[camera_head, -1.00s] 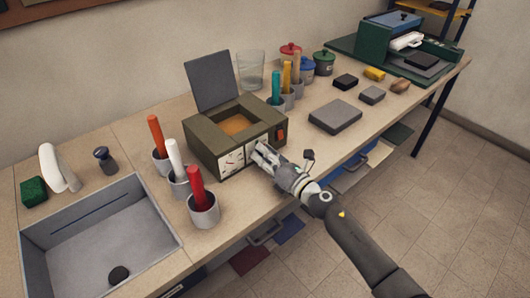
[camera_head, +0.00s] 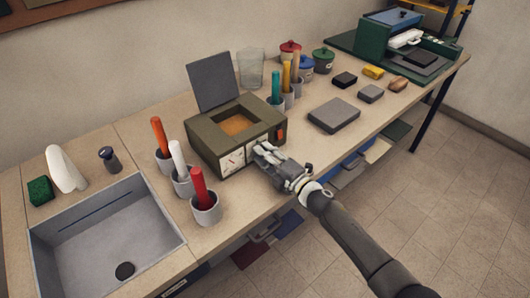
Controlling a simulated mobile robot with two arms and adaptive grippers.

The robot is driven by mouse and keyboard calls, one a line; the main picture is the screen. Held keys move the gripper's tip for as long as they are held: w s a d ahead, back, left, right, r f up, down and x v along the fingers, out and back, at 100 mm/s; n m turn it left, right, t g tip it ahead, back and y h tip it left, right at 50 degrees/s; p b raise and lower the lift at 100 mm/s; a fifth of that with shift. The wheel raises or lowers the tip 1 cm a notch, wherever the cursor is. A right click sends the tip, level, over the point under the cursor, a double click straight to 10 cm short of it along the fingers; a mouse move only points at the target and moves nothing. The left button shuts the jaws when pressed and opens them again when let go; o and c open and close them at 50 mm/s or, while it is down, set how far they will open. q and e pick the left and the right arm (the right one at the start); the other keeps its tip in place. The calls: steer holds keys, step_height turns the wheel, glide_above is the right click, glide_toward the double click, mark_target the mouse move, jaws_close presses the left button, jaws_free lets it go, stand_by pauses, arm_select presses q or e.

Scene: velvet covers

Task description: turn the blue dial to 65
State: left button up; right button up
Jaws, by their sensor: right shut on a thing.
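An olive-green box device (camera_head: 212,138) with a raised grey lid (camera_head: 213,82) stands on the bench. Its front carries a white scale panel (camera_head: 232,161) with dark marks and an orange-red piece (camera_head: 281,132) near its right corner. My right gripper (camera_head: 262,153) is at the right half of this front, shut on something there. The fingers hide what they hold, so the blue dial and its pointer cannot be made out. The scale numbers are too small to read. My left gripper is not in view.
Cups with orange, white and red sticks (camera_head: 205,208) stand left of the device, near a grey sink (camera_head: 110,240). More cups with coloured sticks (camera_head: 288,92) stand behind its right side. A grey slab (camera_head: 334,115) lies to the right.

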steer(key=shift+m, duration=0.9)
steer(key=o, duration=1.1)
steer(key=shift+d, duration=0.1)
steer(key=shift+c, duration=0.2)
steer(key=v, duration=1.2)
steer(key=shift+s+f, duration=0.1)
